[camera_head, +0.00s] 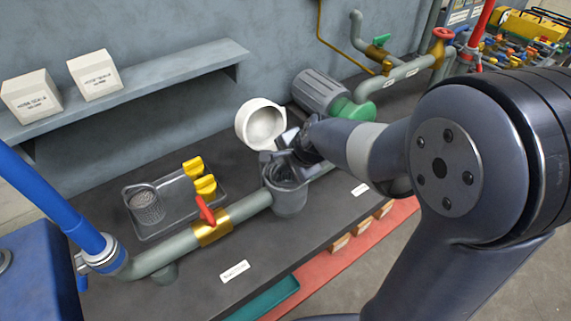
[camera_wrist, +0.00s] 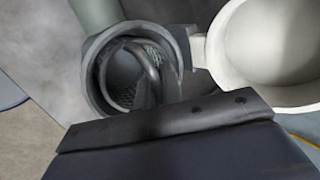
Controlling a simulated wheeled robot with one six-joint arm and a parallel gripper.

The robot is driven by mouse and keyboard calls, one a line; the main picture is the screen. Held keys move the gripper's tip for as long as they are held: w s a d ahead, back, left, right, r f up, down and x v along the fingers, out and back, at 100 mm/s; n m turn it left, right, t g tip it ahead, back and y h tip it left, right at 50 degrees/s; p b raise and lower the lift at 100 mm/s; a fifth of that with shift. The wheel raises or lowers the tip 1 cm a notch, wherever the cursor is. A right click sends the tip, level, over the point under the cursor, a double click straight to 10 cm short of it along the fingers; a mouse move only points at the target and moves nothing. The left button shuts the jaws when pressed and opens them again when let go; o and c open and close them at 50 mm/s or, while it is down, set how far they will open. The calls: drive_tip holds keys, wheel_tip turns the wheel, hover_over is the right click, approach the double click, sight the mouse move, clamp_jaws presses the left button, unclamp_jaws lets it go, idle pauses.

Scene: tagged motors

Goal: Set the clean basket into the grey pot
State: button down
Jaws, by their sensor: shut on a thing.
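The grey pot (camera_head: 290,203) stands upright in the pipe line at the middle of the bench, its mouth open upward. My gripper (camera_head: 278,158) is directly over the pot's mouth, shut on the basket. In the wrist view the mesh basket (camera_wrist: 124,94) shows inside the ring of the pot (camera_wrist: 92,84), with a curved grey handle at its right side. I cannot tell whether the basket rests on the pot's bottom. My gripper's dark body covers the lower part of the wrist view and hides the grip itself. Another mesh basket (camera_head: 148,207) sits in the grey tray (camera_head: 178,221).
A round off-white cap (camera_head: 262,122) stands open behind the pot, close to my gripper; it also shows at right in the wrist view (camera_wrist: 268,50). A red-handled valve (camera_head: 206,211) and a motor (camera_head: 320,92) are nearby.

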drive_tip(key=shift+r, duration=0.1)
drive_tip(key=shift+f+b, duration=0.35)
drive_tip(key=shift+f, duration=0.1)
drive_tip(key=c, duration=1.6)
unclamp_jaws()
drive_tip(key=shift+r, duration=0.1)
drive_tip(key=shift+o, duration=0.2)
drive_tip(key=p+v, duration=0.1)
drive_tip(key=v, duration=1.1)
drive_tip(key=shift+r+p, duration=0.35)
drive_tip(key=shift+p, duration=0.05)
drive_tip(key=shift+f, duration=0.1)
